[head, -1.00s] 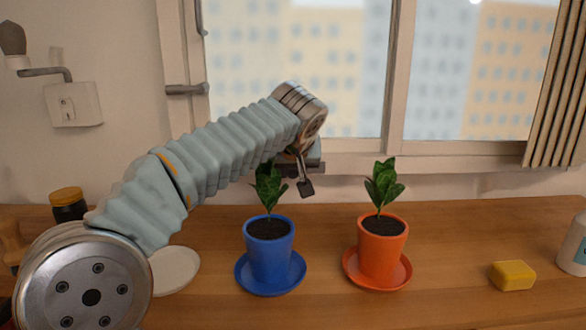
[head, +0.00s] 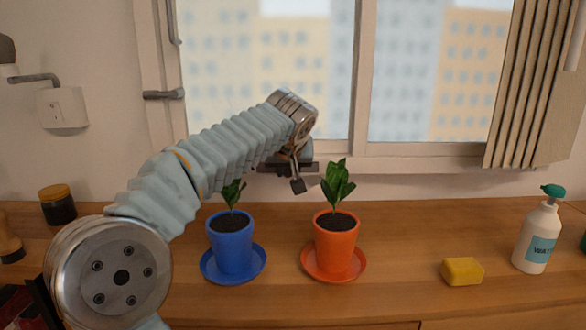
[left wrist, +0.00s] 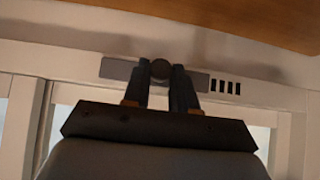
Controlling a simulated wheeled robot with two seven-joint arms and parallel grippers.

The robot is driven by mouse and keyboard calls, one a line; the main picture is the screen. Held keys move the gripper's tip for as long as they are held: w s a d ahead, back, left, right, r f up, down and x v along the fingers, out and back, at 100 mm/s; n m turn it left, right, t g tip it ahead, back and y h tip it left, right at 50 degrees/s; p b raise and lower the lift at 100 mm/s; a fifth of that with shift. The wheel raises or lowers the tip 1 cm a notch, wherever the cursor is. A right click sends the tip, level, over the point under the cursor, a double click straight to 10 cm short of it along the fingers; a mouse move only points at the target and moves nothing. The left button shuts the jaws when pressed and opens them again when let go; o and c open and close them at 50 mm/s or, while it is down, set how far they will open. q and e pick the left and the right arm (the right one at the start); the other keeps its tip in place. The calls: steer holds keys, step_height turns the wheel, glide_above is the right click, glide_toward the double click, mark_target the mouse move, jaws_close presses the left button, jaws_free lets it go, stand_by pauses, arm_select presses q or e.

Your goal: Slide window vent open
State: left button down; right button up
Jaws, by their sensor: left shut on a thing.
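The window vent is a grey slider plate (left wrist: 117,69) on the pale window rail, seen in the left wrist view. Several dark slots (left wrist: 226,87) show beside its right end in that view. A round dark knob (left wrist: 160,68) stands on the plate. My left gripper (left wrist: 161,75) is shut on this knob, one finger on each side. In the head view my left gripper (head: 298,184) is at the window's lower rail, above and between the two potted plants. The vent cannot be made out clearly there. My right gripper is not in view.
A blue pot (head: 231,248) and an orange pot (head: 336,246) with plants stand just below the gripper. A yellow sponge (head: 462,271) and a spray bottle (head: 537,235) are at right, a dark jar (head: 58,205) at left. The counter between orange pot and sponge is clear.

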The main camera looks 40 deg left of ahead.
arm_select(q)
steer(key=shift+w+d+r, duration=0.1)
steer(key=shift+w+d, duration=0.05)
steer(key=shift+d, duration=0.1)
steer(key=c, duration=0.9)
jaws_free()
steer(key=v, duration=1.3)
steer(key=shift+s+r+p, duration=0.25)
steer(key=shift+s+p, duration=0.05)
steer(key=shift+p, duration=0.15)
steer(key=shift+d, duration=0.15)
